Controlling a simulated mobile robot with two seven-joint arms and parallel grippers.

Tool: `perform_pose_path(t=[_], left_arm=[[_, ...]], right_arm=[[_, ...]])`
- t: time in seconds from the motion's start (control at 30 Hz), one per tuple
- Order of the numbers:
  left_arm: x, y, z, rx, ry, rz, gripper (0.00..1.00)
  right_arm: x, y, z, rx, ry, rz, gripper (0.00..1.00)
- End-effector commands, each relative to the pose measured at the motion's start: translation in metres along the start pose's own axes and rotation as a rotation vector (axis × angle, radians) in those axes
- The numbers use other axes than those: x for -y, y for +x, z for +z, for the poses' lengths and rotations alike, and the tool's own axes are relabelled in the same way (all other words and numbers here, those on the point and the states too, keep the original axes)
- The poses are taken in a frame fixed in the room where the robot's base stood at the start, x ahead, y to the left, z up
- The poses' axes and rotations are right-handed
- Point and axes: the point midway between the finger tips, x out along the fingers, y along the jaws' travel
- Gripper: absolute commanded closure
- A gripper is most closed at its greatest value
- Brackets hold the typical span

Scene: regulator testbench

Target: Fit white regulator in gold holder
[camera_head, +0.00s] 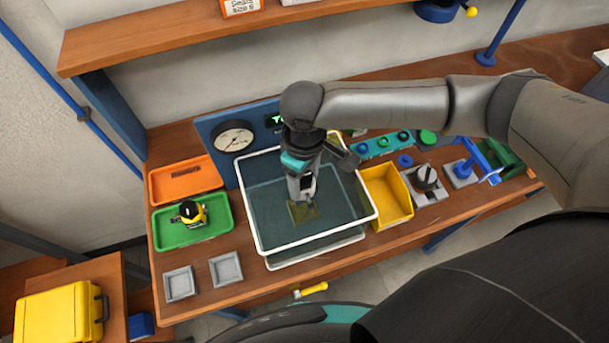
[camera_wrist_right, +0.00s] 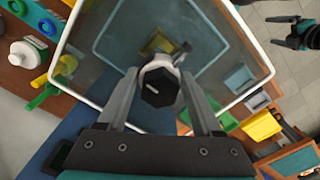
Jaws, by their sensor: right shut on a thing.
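My right gripper (camera_head: 307,185) reaches down into the clear, white-rimmed tank (camera_head: 251,225). It is shut on the white regulator (camera_wrist_right: 158,66), which shows between the fingers in the right wrist view with a black hexagonal top facing the camera. In the head view the gripper mostly hides the regulator. The gold holder (camera_head: 303,213) is low in the tank, just below the gripper; it also shows beyond the regulator in the wrist view (camera_wrist_right: 160,42). I cannot tell whether regulator and holder touch. A dark gripper, seemingly my left (camera_wrist_right: 299,33), is over the floor; its jaws are unclear.
A yellow bin (camera_head: 386,198) stands right of the tank. A green tray (camera_head: 216,229) with a yellow-black device, an orange tray (camera_head: 185,180) and two small grey trays (camera_head: 226,269) are at left. A gauge panel (camera_head: 233,139) stands behind the tank.

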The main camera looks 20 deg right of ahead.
Motion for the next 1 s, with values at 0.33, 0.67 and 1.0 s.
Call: perform_pose_path(t=[0.33, 0.67, 1.0], left_arm=[[0.0, -0.002, 0.0, 0.0, 0.0, 0.0, 0.03], [0.0, -0.003, 0.0, 0.0, 0.0, 0.0, 0.03], [0.0, -0.003, 0.0, 0.0, 0.0, 0.0, 0.03]], right_arm=[[0.0, 0.006, -0.001, -0.003, 0.0, 0.0, 1.0], [0.0, 0.009, -0.001, -0.003, 0.0, 0.0, 1.0], [0.0, 0.01, -0.001, -0.002, 0.001, -0.001, 1.0]])
